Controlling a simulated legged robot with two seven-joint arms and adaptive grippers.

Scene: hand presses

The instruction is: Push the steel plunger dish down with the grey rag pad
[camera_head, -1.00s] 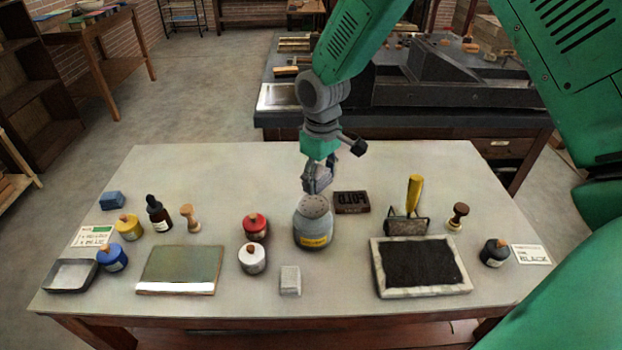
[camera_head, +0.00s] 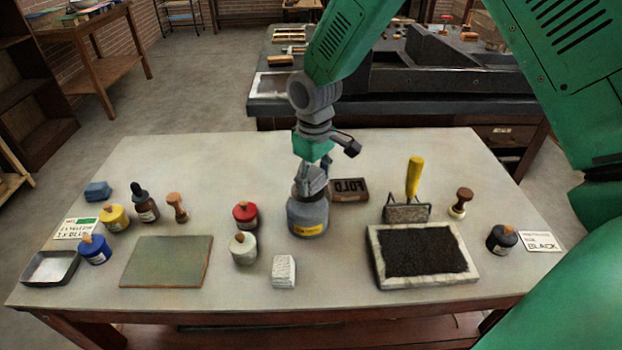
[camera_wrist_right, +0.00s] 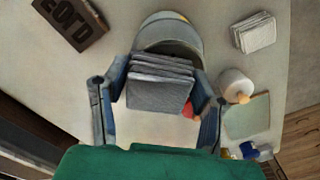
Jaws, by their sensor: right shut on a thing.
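My right gripper (camera_head: 311,190) points down over the plunger can (camera_head: 308,218), a grey can with a yellow label. In the wrist view my right gripper (camera_wrist_right: 158,100) is shut on the grey rag pad (camera_wrist_right: 160,88), a folded, layered block between its fingers. The pad overlaps the steel plunger dish (camera_wrist_right: 168,45) on top of the can, seen as a round grey rim behind it. The gripper and pad hide much of the dish in both views. I cannot tell how far down the dish is. My left gripper is not in view.
A black ink tray (camera_head: 372,262) and yellow-handled roller (camera_head: 414,178) are to the right.

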